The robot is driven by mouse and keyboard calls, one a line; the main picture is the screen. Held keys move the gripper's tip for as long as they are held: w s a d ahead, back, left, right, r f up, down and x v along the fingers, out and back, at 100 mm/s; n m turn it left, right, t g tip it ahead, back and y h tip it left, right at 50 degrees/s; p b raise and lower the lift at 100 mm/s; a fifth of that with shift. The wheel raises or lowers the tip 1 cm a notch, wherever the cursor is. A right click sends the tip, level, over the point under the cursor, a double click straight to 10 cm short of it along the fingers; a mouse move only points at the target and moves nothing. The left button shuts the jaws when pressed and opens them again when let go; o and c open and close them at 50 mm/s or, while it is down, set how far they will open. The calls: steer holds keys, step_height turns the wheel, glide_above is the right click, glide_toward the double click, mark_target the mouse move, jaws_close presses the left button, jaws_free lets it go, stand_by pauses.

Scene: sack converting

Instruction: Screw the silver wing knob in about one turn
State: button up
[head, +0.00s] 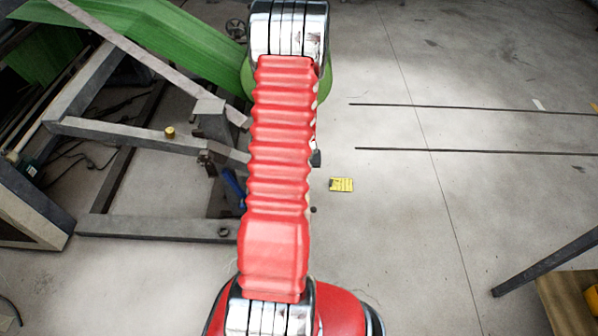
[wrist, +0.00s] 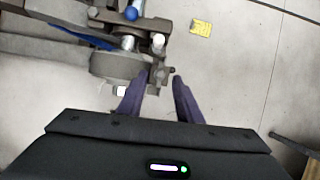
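My gripper (wrist: 159,80) shows in the wrist view with two dark fingers apart and nothing held between them. The fingertips are close to a grey machine bracket (wrist: 122,65), just on the near side of it. On the bracket is a bright silver upright piece (wrist: 128,42), with a small pale cylinder end (wrist: 158,41) to its right. I cannot tell for sure which of these small metal parts is the silver wing knob. In the head view my red arm covers the middle, and my gripper is hidden.
A blue lever (wrist: 80,37) and a blue ball (wrist: 131,13) are by the bracket. A grey steel frame (head: 140,137) with green sheet (head: 140,35) fills the left. A yellow card (head: 341,184) lies on the floor, which is mostly open to the right. A wooden board (head: 562,305) is at lower right.

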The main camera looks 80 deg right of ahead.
steer(key=shift+v, duration=2.15)
